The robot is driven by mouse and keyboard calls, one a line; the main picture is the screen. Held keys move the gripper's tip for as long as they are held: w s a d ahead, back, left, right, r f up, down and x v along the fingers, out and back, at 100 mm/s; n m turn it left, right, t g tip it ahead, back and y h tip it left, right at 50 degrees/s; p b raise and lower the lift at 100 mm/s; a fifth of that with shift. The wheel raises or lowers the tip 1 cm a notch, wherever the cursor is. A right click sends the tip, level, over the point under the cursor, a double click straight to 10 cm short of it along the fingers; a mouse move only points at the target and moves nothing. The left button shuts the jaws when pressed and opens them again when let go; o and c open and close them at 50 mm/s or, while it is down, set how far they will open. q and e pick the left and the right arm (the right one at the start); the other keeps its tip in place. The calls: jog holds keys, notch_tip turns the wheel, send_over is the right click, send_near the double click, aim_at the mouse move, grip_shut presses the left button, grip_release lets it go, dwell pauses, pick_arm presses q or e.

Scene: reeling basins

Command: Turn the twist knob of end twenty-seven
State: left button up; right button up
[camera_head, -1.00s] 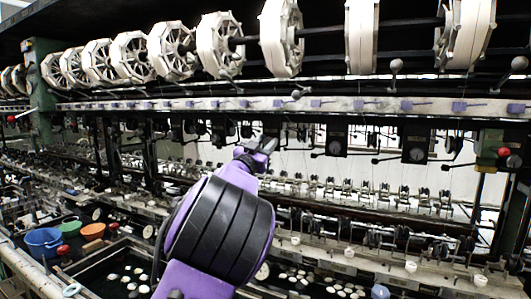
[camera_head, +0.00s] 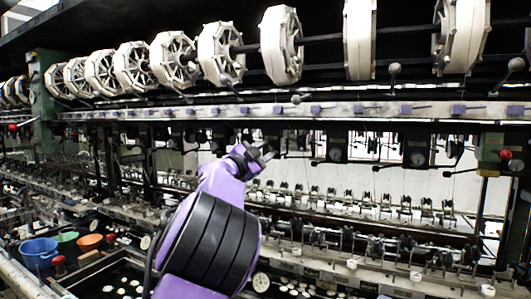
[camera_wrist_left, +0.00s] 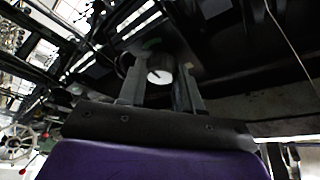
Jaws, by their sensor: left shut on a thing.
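The twist knob (camera_wrist_left: 160,71) shows in the left wrist view as a small round knob with a pale face and a dark pointer line. It sits between the two fingers of my left gripper (camera_wrist_left: 162,82), which are shut on it. In the head view my left gripper (camera_head: 261,153) is at the black fittings under the long pale rail, and it hides the knob there. I cannot read an end number. My right gripper is in neither view.
Similar black boxes with dials (camera_head: 336,153) hang to the right under the rail (camera_head: 300,111). Large white reels (camera_head: 281,45) line the top. A blue basin (camera_head: 38,252) and an orange bowl (camera_head: 90,242) stand low at the left.

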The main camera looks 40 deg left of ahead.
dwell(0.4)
pick_arm(q)
jog(key=o, duration=1)
jog(key=shift+w+a+f, duration=0.1)
jog(key=shift+a, duration=0.05)
jog(key=shift+o, duration=0.2)
